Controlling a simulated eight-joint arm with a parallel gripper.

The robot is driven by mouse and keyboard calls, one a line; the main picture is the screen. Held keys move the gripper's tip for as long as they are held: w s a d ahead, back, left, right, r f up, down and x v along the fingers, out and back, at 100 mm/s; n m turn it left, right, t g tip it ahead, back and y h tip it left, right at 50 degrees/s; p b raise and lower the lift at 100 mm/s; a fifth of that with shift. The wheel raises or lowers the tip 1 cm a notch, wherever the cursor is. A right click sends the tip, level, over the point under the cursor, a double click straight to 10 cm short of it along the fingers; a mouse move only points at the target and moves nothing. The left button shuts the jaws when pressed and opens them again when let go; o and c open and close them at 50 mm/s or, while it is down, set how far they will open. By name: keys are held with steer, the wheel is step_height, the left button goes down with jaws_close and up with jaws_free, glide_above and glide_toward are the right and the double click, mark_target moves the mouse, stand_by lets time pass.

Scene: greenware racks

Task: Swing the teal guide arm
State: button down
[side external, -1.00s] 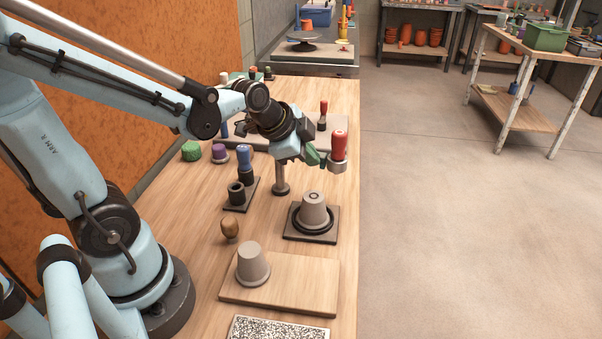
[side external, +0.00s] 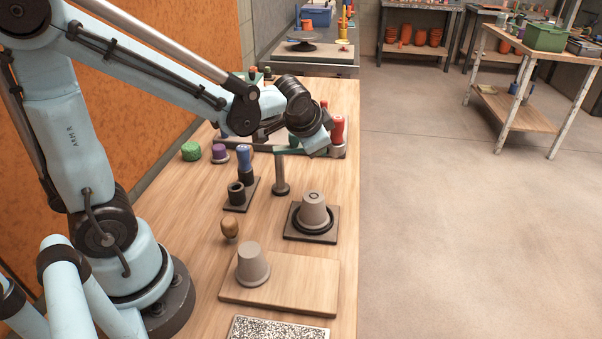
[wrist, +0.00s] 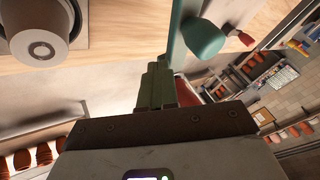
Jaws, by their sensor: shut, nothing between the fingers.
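The teal guide arm (side external: 291,151) shows as a short bar at the top of the grey post (side external: 280,177), partly hidden by my wrist. In the wrist view, a teal bar (wrist: 177,25) with a rounded teal knob (wrist: 204,38) stands just beyond my fingertips. My gripper (wrist: 158,68) is shut and empty, its green fingers together beside the bar; I cannot tell whether they touch it. A red handle (side external: 338,128) stands just right of my wrist in the side view.
An upturned grey pot (side external: 313,211) sits on a dark square base in front of the post. Another pot (side external: 252,265) stands on a wooden board (side external: 300,284). A long tray (side external: 234,143) lies behind.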

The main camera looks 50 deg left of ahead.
steer(key=shift+w+a+n+g+y, duration=0.45)
steer(key=shift+a+n, duration=0.15)
steer(key=shift+n, duration=0.35)
steer(key=shift+w+a+n+g+y, duration=0.4)
steer(key=shift+a+n, duration=0.2)
steer(key=shift+n, duration=0.4)
steer(key=shift+w+a+n+g+y, duration=0.4)
steer(key=shift+a+n, duration=0.2)
steer(key=shift+n, duration=0.35)
steer(key=shift+w+a+n+g+y, duration=0.15)
steer(key=shift+a+n+g+y, duration=0.15)
steer(key=shift+a+n, duration=0.4)
steer(key=shift+a, duration=0.3)
